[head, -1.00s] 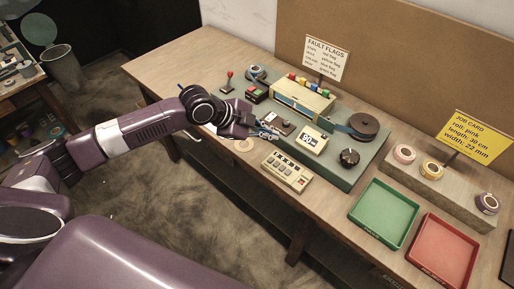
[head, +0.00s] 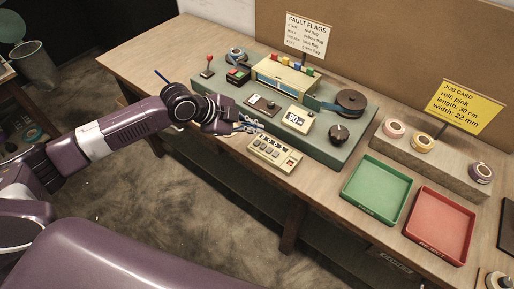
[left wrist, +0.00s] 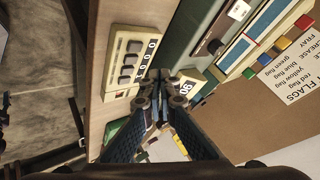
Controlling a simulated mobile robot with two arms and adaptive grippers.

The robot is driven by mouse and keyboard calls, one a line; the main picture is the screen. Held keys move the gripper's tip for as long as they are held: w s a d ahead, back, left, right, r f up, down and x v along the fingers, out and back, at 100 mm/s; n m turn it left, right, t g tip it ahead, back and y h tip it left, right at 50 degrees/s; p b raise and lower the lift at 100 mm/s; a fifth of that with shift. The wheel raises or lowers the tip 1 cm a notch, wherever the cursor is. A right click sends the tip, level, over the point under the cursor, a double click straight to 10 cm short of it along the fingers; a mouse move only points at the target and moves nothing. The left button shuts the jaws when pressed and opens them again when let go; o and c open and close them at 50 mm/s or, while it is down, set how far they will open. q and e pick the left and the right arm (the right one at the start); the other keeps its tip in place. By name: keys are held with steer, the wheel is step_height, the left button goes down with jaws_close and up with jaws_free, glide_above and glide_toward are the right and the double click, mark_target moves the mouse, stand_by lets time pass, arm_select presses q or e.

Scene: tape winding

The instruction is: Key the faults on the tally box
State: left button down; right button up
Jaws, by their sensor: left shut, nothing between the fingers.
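The tally box (head: 274,154) is a beige box with a row of dark keys, at the front edge of the bench. My left gripper (head: 260,128) is shut and empty, over the bench just behind the tally box's left part, apart from the keys as far as I can tell. In the left wrist view its fingertips (left wrist: 160,76) meet to the right of the box. My right gripper is not in view.
Behind stands the green machine base (head: 335,152) with a number display (head: 296,119), a black knob (head: 339,135) and coloured flags (head: 297,64). The fault flags sign (head: 306,35) is behind it. Green (head: 347,192) and red (head: 412,226) trays lie to the right.

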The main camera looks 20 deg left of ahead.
mark_target(255, 144)
arm_select(q)
step_height(255, 144, down, 3)
steer(key=shift+f+b, duration=0.1)
steer(key=shift+b, duration=0.45)
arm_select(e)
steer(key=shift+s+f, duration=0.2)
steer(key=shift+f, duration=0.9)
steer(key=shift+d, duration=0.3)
arm_select(q)
steer(key=shift+f, duration=0.15)
steer(key=shift+f, duration=0.3)
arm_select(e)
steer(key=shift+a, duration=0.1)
arm_select(q)
steer(key=shift+f+b, duration=0.3)
steer(key=shift+f, duration=0.2)
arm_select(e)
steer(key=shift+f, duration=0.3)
arm_select(q)
steer(key=shift+r, duration=0.1)
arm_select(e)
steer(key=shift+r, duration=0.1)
arm_select(q)
steer(key=shift+r+p, duration=0.8)
steer(key=shift+p, duration=0.05)
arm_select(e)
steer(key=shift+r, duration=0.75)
